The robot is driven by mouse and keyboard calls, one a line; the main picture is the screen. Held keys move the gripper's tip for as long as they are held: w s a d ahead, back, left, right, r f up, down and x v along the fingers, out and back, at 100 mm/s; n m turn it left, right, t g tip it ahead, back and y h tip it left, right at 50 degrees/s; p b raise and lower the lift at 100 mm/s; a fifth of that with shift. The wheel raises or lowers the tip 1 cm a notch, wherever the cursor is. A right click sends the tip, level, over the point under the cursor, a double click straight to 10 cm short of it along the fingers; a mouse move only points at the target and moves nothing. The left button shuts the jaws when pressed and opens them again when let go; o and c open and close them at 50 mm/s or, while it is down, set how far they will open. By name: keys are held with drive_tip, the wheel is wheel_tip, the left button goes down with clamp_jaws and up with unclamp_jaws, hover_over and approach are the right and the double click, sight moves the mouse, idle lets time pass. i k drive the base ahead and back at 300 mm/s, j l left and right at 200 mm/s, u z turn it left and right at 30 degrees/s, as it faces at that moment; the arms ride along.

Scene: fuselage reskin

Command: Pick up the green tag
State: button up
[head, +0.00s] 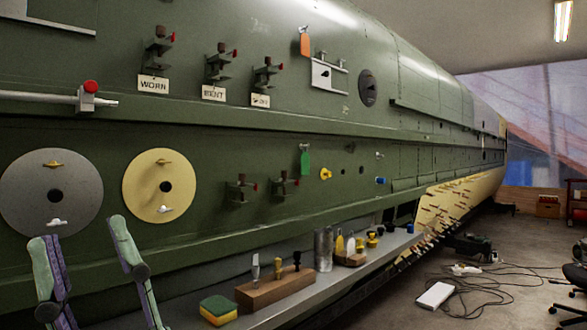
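The green tag (304,162) hangs on the green fuselage side, right of the centre of the head view, below the long ledge. It hangs upright from a small fitting at its top. My gripper (82,232) is at the lower left, with two pale green and purple fingers pointing up. The fingers stand wide apart with nothing between them. My gripper is well left of the tag and lower in the picture, not touching it.
An orange tag (305,42) hangs above the green one. Clamps (242,188) stick out left of the green tag, and a yellow fitting (325,174) sits to its right. Below, a grey shelf (345,284) carries a sponge (218,310), a wooden tool block (275,288) and a metal cylinder (324,249).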

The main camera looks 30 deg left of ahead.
sight(306, 158)
drive_tip(key=i+l+u, duration=0.2)
drive_tip(key=i+u, duration=0.3)
drive_tip(key=i+l+u, duration=1)
drive_tip(key=i+j, duration=0.25)
drive_tip(key=i, duration=0.15)
drive_tip(key=i+j, duration=0.25)
drive_tip(key=i, duration=0.15)
